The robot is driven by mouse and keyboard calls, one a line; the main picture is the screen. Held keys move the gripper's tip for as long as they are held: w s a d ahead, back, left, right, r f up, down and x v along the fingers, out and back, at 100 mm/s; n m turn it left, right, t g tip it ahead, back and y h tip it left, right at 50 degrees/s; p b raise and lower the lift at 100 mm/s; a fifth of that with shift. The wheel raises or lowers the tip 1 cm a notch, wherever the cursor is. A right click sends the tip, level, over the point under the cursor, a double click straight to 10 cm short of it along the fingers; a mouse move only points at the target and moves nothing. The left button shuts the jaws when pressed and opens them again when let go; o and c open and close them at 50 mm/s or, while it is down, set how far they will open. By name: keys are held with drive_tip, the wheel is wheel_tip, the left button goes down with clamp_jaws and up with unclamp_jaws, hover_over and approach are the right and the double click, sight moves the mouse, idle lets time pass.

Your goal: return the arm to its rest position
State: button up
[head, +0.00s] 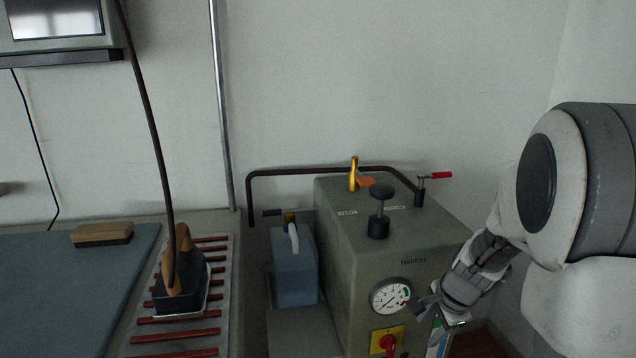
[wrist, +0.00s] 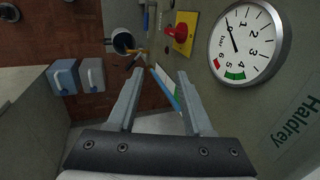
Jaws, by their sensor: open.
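My arm comes in from the right edge of the head view, with my gripper (head: 428,307) low at the right front of the grey-green Haldrey boiler (head: 350,262). In the wrist view my gripper (wrist: 160,85) shows two grey fingers, wide apart with nothing held between them. The boiler's pressure gauge (head: 389,297) is close to the left of my gripper in the head view. It also shows large in the wrist view (wrist: 250,42). Most of my forearm is hidden behind my own white upper links.
A red switch on a yellow plate (head: 387,341) sits below the gauge. Left are a blue-grey canister (head: 294,270) and an iron (head: 181,280) on a red-barred rest.

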drive_tip(key=s+a+r+n+t, duration=0.1)
drive_tip(key=s+a+r+n, duration=0.65)
drive_tip(key=r, duration=0.45)
drive_tip(key=s+a+r+n+t+h, duration=0.1)
drive_tip(key=s+r+n, duration=0.25)
drive_tip(key=s, duration=0.35)
drive_tip(key=s+r+n, duration=0.2)
drive_tip(key=s+n, duration=0.3)
drive_tip(key=s, duration=0.2)
wheel_tip(320, 180, up, 16)
drive_tip(key=p, duration=1.7)
drive_tip(key=shift+a+r, duration=0.15)
idle(0.7)
